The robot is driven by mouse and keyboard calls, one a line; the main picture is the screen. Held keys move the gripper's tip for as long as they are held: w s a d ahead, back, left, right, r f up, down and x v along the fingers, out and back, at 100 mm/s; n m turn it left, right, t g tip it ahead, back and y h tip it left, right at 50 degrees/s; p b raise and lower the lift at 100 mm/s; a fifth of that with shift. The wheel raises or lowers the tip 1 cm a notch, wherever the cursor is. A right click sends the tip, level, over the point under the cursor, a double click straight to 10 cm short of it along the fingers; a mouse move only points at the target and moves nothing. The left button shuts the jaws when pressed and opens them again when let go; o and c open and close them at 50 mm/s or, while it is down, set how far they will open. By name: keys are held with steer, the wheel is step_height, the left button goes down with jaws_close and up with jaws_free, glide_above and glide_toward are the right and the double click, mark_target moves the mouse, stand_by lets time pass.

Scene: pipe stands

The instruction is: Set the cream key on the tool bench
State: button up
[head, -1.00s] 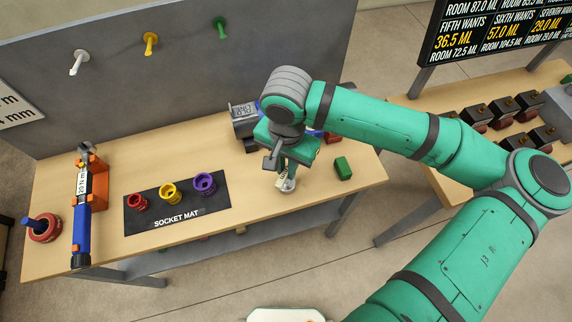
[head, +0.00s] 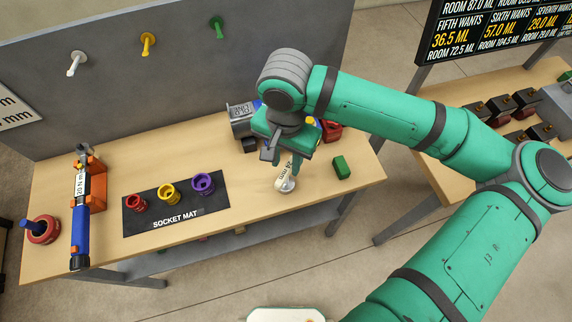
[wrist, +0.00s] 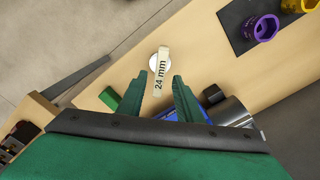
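The cream key (head: 283,181), marked 24 mm, is on the tool bench (head: 245,215), with its round silver end towards the front edge. It also shows in the wrist view (wrist: 160,78), between and beyond my fingers. I cannot tell whether it lies fully flat. My gripper (head: 291,160) is above the key, with its fingers apart on either side of it in the wrist view and a gap on both sides. The gripper partly covers the key's far end in the head view.
A green block (head: 342,167) lies right of the key. A silver and blue device (head: 241,117) and a red item (head: 331,131) stand behind. The socket mat (head: 150,225) with coloured sockets and a blue torque wrench (head: 81,225) lie left. A pegged grey panel (head: 110,100) backs the bench.

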step_height(320, 180, up, 9)
stand_by(0.3)
